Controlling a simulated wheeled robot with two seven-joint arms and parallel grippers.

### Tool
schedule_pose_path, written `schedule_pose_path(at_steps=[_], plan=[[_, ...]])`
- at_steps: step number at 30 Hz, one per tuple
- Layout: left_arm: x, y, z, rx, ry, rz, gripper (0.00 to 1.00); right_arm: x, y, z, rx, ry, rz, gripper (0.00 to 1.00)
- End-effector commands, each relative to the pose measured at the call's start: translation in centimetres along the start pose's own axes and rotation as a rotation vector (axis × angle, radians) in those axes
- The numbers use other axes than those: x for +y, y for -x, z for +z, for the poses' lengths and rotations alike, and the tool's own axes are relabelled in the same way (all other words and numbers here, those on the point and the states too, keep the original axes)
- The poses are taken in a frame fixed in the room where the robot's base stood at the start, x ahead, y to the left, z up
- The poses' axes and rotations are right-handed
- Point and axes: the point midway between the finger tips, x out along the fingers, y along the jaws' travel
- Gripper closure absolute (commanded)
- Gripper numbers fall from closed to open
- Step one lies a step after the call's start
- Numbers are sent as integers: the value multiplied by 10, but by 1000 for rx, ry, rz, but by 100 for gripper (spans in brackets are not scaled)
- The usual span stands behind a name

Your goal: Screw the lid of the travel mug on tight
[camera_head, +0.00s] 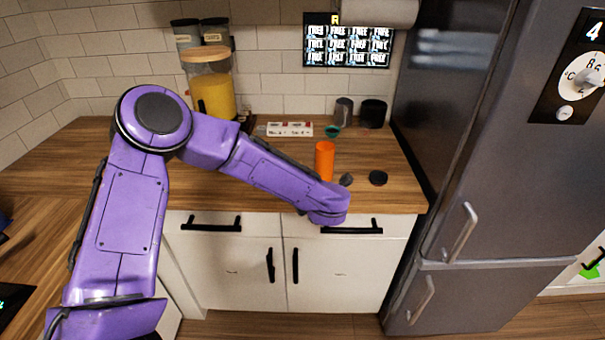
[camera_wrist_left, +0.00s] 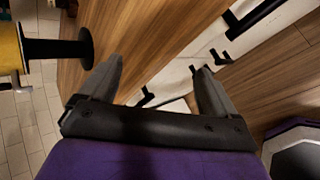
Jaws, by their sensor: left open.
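The orange travel mug (camera_head: 325,160) stands upright on the wooden counter near its front edge. In the left wrist view my left gripper (camera_wrist_left: 160,64) is open and empty; neither mug nor disc shows there. In the head view its fingers are mostly hidden. My right gripper is not in view.
Behind stand a dark canister (camera_head: 373,113), a glass (camera_head: 343,110), a white box (camera_head: 289,129) and a yellow-filled jar (camera_head: 213,96). The fridge (camera_head: 490,150) bounds the right.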

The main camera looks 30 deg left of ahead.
Motion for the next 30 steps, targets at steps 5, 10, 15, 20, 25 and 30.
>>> schedule_pose_path(at_steps=[5, 10, 15, 20, 25, 30], plan=[[-90, -27, -47, -98, -611, 27, 9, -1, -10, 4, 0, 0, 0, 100], [-189, -39, -133, -211, -1233, -37, 9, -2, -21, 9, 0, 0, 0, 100], [-276, -26, -263, -349, -1809, -224, 9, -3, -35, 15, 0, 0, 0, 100], [-299, -13, -332, -400, -2020, -352, 9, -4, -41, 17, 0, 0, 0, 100], [-300, -9, -342, -408, -2049, -373, 9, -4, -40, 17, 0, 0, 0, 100], [-300, -10, -341, -406, -2045, -371, 26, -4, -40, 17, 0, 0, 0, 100]])
